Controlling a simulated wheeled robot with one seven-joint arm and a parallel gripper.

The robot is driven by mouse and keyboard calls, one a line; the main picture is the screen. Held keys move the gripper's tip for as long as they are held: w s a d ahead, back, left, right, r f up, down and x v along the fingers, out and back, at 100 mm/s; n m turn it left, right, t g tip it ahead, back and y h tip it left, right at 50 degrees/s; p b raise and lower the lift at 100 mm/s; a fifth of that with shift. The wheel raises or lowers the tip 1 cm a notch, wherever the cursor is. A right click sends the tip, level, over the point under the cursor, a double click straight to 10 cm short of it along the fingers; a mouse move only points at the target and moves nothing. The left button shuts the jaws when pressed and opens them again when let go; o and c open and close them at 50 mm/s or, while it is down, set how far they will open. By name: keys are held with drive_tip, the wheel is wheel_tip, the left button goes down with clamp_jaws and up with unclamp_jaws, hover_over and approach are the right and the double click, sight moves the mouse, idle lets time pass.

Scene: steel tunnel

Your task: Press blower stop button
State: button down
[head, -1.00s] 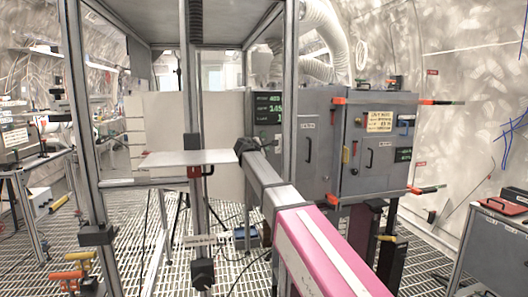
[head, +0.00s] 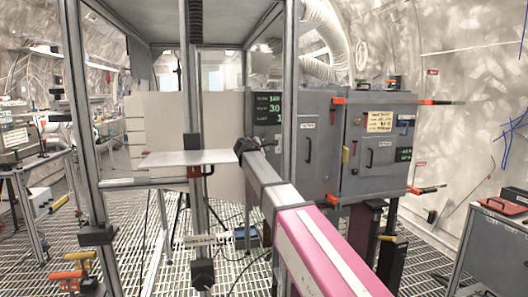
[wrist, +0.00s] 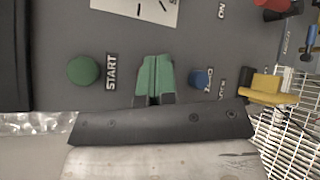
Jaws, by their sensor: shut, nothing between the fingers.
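In the wrist view a grey panel (wrist: 130,25) fills the upper part. It carries a round green button (wrist: 83,70) labelled START and a blue button (wrist: 200,78) with a small label I cannot read surely. A red knob or button (wrist: 275,4) shows at the top right edge. I cannot tell which control is the blower stop. My gripper (wrist: 155,75) has green fingertips held together, empty, between the green and blue buttons; contact with the panel cannot be judged. In the head view my arm reaches toward the grey cabinet (head: 315,110), and its fingertips are hidden.
A yellow handle (wrist: 275,90) and white wire grid (wrist: 290,135) lie at the right of the wrist view. In the head view, a metal frame post (head: 190,100) and a flat shelf (head: 175,158) stand left of my arm. A second cabinet with orange-tipped bars (head: 380,145) stands right.

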drive_tip(key=s+d, duration=0.1)
drive_tip(key=s, duration=0.4)
drive_tip(key=shift+s+d, duration=0.35)
drive_tip(key=shift+s, duration=0.05)
drive_tip(key=shift+a, duration=0.1)
idle(0.6)
